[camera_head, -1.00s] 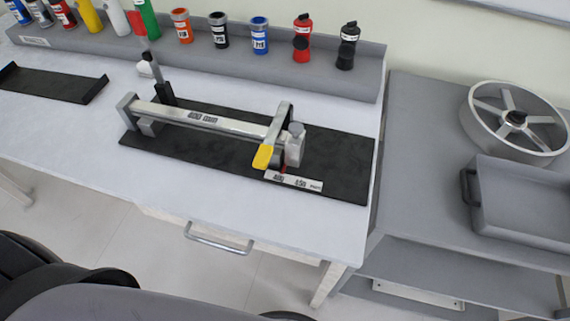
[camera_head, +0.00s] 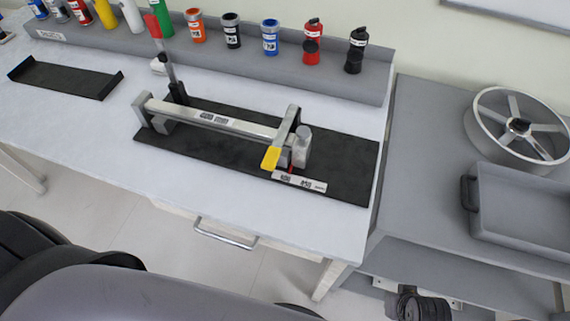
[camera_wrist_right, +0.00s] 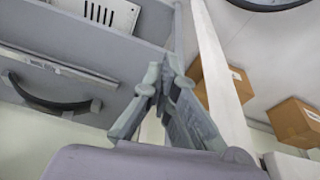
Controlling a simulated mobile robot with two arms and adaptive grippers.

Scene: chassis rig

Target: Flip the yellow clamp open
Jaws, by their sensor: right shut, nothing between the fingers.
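The yellow clamp (camera_head: 271,158) is a small yellow tab on the grey metal fixture at the right end of the chassis rig (camera_head: 215,122). The rig's long metal bar lies over a black mat (camera_head: 345,166) on the white table. The tab points down toward the table's front side. My right gripper (camera_wrist_right: 167,75) shows in the right wrist view with its fingers together and nothing between them. It is away from the clamp, which is not in that view. My left gripper is in neither view.
Several bottles and cans line the grey shelf (camera_head: 330,80) behind. A labelled strip (camera_head: 300,182) lies by the clamp. A spoked wheel (camera_head: 519,126) and grey bin (camera_head: 525,200) are right. Cardboard boxes (camera_wrist_right: 296,122) show in the wrist view.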

